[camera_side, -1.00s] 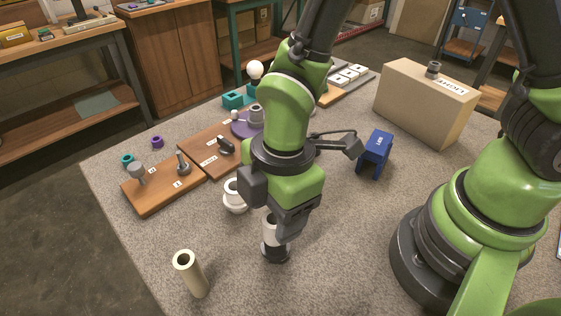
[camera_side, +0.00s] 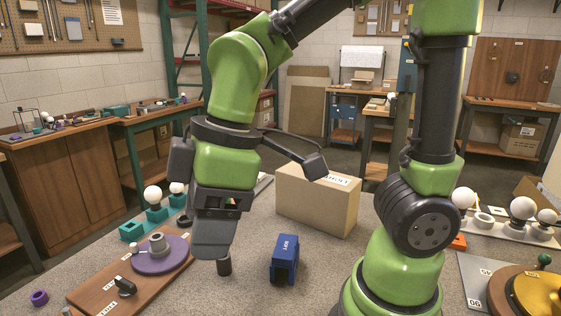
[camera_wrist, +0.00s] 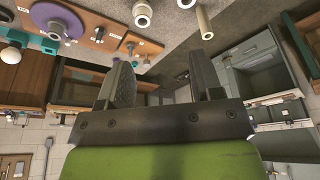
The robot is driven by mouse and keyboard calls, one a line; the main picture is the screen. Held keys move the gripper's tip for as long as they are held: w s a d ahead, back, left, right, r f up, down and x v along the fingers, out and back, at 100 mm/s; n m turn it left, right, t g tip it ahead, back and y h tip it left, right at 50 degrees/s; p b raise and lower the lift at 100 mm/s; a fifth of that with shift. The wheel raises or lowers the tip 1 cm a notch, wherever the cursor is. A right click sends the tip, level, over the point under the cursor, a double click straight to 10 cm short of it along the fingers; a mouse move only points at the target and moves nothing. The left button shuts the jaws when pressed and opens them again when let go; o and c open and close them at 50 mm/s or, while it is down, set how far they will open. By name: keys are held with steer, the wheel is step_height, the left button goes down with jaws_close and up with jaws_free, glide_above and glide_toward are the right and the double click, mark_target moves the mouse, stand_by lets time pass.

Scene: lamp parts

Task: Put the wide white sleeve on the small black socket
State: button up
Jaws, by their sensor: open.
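My gripper (camera_wrist: 165,75) is open and empty in the wrist view, its two fingers spread apart. In the side view my gripper (camera_side: 213,240) hangs over the table. In the wrist view a white sleeve-like piece (camera_wrist: 186,3) is cut off by the top edge, away from the fingers. Its lower part is hidden, so I cannot tell how it sits on the small black socket. A second, wide white flanged piece (camera_wrist: 142,15) stands left of it. Neither white piece shows in the current side view. A dark cylinder shape (camera_side: 224,265) shows below the fingers there; I cannot tell what it is.
A cream tube (camera_wrist: 205,22) is near the white piece. The blue cradle (camera_side: 284,258) stands right of my gripper, with a cardboard box (camera_side: 318,200) behind it. A wooden board with a purple disc (camera_side: 160,255) lies at left. Table between board and cradle looks clear.

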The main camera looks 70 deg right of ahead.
steer(key=s+d+r+m+t, duration=0.4)
steer(key=d+m, duration=0.4)
steer(key=m, duration=0.5)
steer(key=shift+s+d+r+t, duration=0.15)
steer(key=shift+s+r+t, duration=0.25)
steer(key=shift+s+r, duration=0.65)
